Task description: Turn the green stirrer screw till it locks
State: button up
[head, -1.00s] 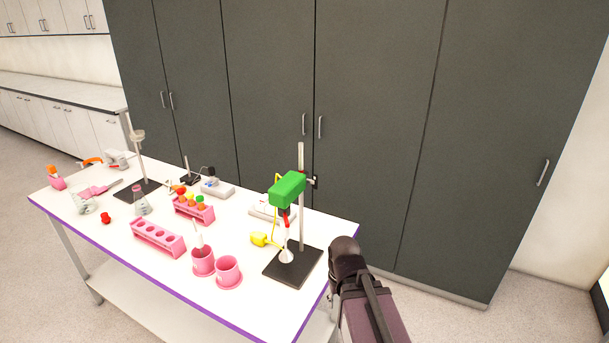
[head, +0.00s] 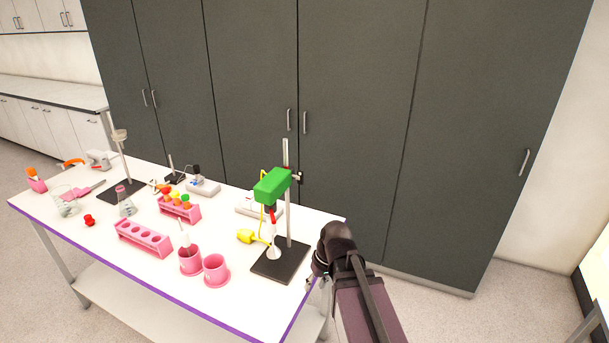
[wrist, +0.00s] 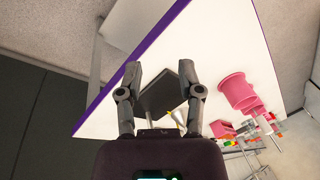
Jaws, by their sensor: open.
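The green stirrer (head: 272,186) is clamped on a metal rod (head: 288,225) that rises from a black base plate (head: 293,262) at the table's right end. A small dark clamp screw (head: 299,177) sits at the rod behind the green body; its thread state is too small to tell. A white flask (head: 273,250) stands under the stirrer. My gripper (wrist: 160,80) is open and empty in the wrist view, with the black base plate (wrist: 165,95) seen between and beyond its fingers. In the head view my arm is right of the stand, apart from it, and its fingers are mostly hidden.
Two pink cups (head: 215,270), a pink tube rack (head: 144,237) and another rack with coloured tubes (head: 180,208) stand left of the stirrer. A yellow item (head: 247,236) lies beside the base. Dark cabinets (head: 350,120) are behind. Open floor lies right of the table.

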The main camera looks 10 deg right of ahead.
jog(key=w+r+n+t+y, duration=0.1)
jog(key=w+r+n+y, duration=0.25)
jog(key=w, duration=0.25)
jog(key=n+t+y+p, duration=0.2)
jog(key=n+t+y, duration=0.3)
jog(key=t+y, duration=0.35)
send_near(303, 175)
jog(key=v, duration=0.3)
jog(key=shift+s+d+t, duration=0.2)
jog(key=shift+d+t, duration=0.05)
jog(key=shift+d, duration=0.05)
jog(key=shift+a, duration=0.1)
jog(key=shift+f+x, duration=0.2)
jog(key=shift+x, duration=6.65)
